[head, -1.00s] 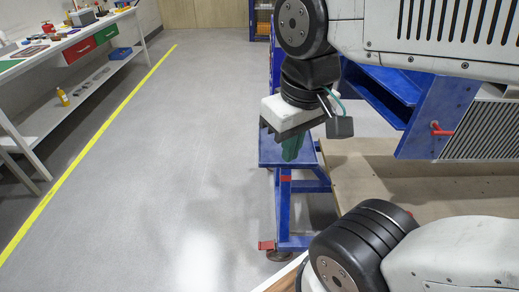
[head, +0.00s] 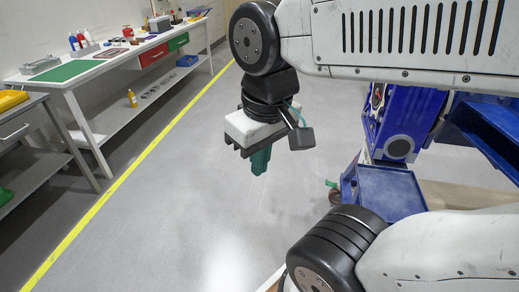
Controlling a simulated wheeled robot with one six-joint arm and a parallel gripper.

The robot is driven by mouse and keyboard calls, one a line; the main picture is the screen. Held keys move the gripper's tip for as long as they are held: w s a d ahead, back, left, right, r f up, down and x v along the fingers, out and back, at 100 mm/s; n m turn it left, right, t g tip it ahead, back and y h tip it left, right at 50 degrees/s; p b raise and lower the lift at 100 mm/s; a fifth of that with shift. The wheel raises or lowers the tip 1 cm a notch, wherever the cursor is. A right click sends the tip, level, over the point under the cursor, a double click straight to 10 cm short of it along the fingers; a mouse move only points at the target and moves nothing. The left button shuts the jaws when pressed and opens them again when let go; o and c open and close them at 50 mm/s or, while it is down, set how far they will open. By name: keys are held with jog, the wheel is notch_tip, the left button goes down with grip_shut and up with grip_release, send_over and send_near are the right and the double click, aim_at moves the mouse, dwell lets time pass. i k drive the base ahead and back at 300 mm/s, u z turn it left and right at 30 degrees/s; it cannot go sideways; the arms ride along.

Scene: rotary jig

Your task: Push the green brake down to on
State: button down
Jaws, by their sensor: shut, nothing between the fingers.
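A small green piece (head: 332,184), which looks like the green brake, sticks out at the left side of the blue jig frame (head: 388,188), low down. It is small in the picture, and I cannot tell its exact tilt. My gripper (head: 259,170) hangs with its green fingers pointing down and closed together, with nothing held. It is left of the green piece in the picture and apart from it, over open floor. My own lower arm hides the lower part of the jig.
A white workbench (head: 110,65) with a green mat, tools and bottles stands at the left wall. A grey bench (head: 30,150) is nearer on the left. A yellow floor line (head: 125,178) runs beside them. The grey floor (head: 180,220) between is clear.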

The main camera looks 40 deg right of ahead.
aim_at(328, 183)
jog(key=u, duration=0.1)
jog(key=i, duration=1.75)
jog(key=z, duration=0.4)
jog(key=i, duration=0.85)
jog(key=z, duration=1.5)
jog(key=i, duration=0.95)
jog(key=z, duration=0.75)
